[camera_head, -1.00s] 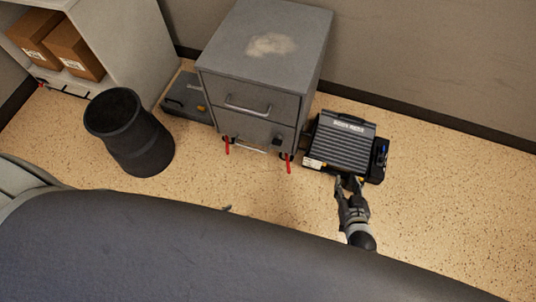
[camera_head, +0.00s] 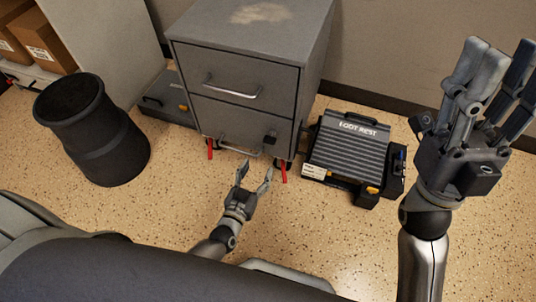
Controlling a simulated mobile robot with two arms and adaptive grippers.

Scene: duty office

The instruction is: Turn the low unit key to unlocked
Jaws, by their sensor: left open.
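The low grey drawer unit (camera_head: 222,126) stands on castors in the middle, both drawers shut. A small dark key or lock piece (camera_head: 270,137) sits at the right of its lower drawer front; its turn position is too small to tell. My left gripper (camera_head: 254,177) is open and empty, fingers pointing up at the unit. It is below the lower drawer and apart from the key in the picture. My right gripper (camera_head: 492,80) is raised at the right, fingers spread and empty, away from the unit.
A black foot rest (camera_head: 350,148) lies on the floor right of the unit. A black bin (camera_head: 92,130) stands at the left. A dark flat case (camera_head: 168,100) is left of the unit. Red castor levers (camera_head: 284,172) stick out below it. Boxes (camera_head: 44,42) sit on a shelf.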

